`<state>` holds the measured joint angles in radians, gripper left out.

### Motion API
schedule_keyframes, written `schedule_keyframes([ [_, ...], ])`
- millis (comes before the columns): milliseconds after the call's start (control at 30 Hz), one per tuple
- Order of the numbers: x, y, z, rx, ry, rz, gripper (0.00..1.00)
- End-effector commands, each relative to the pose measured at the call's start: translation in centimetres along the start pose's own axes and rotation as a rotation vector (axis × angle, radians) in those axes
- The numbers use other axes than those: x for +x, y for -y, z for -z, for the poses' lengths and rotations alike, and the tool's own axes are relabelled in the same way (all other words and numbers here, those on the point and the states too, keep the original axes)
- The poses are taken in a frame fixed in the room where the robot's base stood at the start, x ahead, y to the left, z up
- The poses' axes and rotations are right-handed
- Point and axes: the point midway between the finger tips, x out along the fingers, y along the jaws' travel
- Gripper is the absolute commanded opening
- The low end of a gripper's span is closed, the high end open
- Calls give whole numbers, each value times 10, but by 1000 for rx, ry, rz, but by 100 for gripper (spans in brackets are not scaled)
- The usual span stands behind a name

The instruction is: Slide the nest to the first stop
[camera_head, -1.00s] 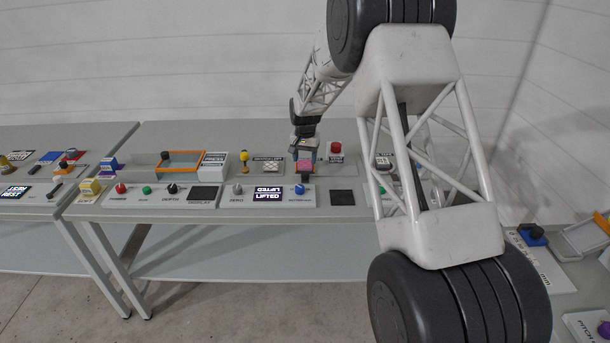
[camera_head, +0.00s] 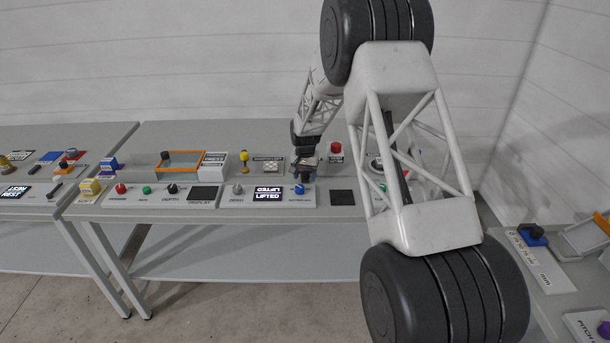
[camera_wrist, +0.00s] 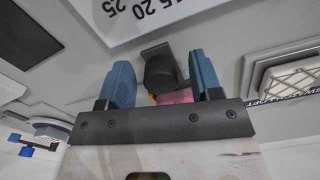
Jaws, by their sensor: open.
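My gripper (camera_head: 305,160) is over the back part of the middle table, behind the control panel. In the wrist view its two blue fingers (camera_wrist: 162,64) are apart. A black knob (camera_wrist: 160,70) on a dark plate shows between them, with no clear contact. A pink block (camera_wrist: 176,96) with a bit of orange is beside the knob, partly hidden by the gripper body. None of these parts is clearly labelled as the nest, and I cannot tell which stop is the first. A white number scale (camera_wrist: 150,20) reading 15, 20, 25 lies past the knob.
A pale ribbed block (camera_wrist: 290,78) is right of the fingers in the wrist view. In the head view, a red button (camera_head: 336,148) stands right of my gripper and a yellow knob (camera_head: 244,156) stands left. A lit display (camera_head: 268,193) reads LIFTED.

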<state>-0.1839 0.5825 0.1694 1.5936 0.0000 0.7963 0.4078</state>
Motion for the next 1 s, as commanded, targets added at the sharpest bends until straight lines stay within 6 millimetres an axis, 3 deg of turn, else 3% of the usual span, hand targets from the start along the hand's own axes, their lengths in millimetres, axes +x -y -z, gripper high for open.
schedule_keyframes([
  [233, 0, 0, 0, 0, 0, 0, 57],
  [600, 0, 0, 0, 0, 0, 0, 0],
  [833, 0, -5, 1, 1, 0, 0, 0],
  [1000, 0, -27, 6, 3, 0, 0, 0],
])
